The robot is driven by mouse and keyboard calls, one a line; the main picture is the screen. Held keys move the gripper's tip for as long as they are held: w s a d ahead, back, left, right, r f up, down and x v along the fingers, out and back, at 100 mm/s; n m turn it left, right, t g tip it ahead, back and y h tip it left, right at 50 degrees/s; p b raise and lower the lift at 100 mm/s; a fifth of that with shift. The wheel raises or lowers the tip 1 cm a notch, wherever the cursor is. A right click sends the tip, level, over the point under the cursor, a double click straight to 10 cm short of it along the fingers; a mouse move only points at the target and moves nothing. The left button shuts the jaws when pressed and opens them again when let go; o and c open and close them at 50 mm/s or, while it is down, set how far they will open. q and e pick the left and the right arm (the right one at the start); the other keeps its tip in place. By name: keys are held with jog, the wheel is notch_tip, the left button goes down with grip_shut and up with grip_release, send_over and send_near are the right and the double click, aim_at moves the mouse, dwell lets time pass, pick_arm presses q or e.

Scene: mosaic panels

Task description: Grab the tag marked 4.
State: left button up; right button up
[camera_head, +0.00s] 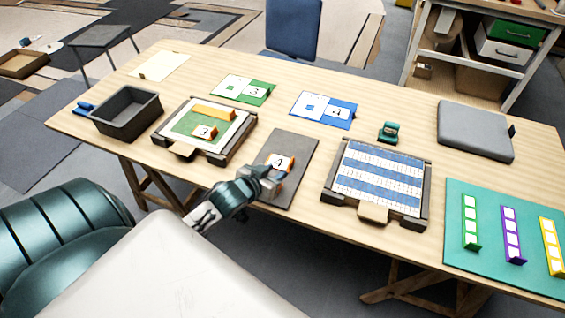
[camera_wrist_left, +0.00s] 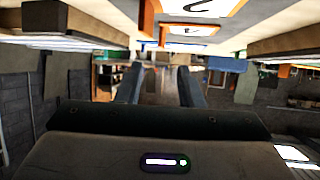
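A tag marked 4 (camera_head: 281,163), white with an orange edge, stands on a dark grey mat (camera_head: 297,147) at the table's front middle. My left gripper (camera_head: 269,178) is just in front of this tag, at the mat's near edge. In the left wrist view its two fingers (camera_wrist_left: 160,88) are apart, with nothing clearly held between them. White faces with orange edges (camera_wrist_left: 190,28) show at the top of that view; their marks are cut off or unclear. Another orange-edged tag (camera_head: 205,132), seemingly marked 3, is on the green panel to the left. My right gripper is not in view.
A framed green panel (camera_head: 240,141) and a grey bin (camera_head: 127,118) are to the left. A framed blue-and-white panel (camera_head: 378,180) is to the right. Green (camera_head: 262,92) and blue (camera_head: 340,116) cards lie behind. A grey pad (camera_head: 474,130) lies at the right.

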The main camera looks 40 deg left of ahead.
aim_at(288, 170)
pick_arm(q)
jog(key=x, duration=0.3)
jog(key=shift+w+f, duration=0.1)
jog(key=shift+w, duration=0.2)
jog(key=shift+w+f+p, duration=0.2)
jog(key=shift+w+p, duration=0.25)
jog(key=shift+w, duration=0.05)
jog(key=p+x, duration=0.1)
jog(key=x, duration=0.2)
jog(key=shift+w+a+f, duration=0.1)
jog(key=shift+a+f, duration=0.05)
jog(key=shift+w+f, duration=0.3)
jog(key=shift+w, duration=0.15)
grip_shut()
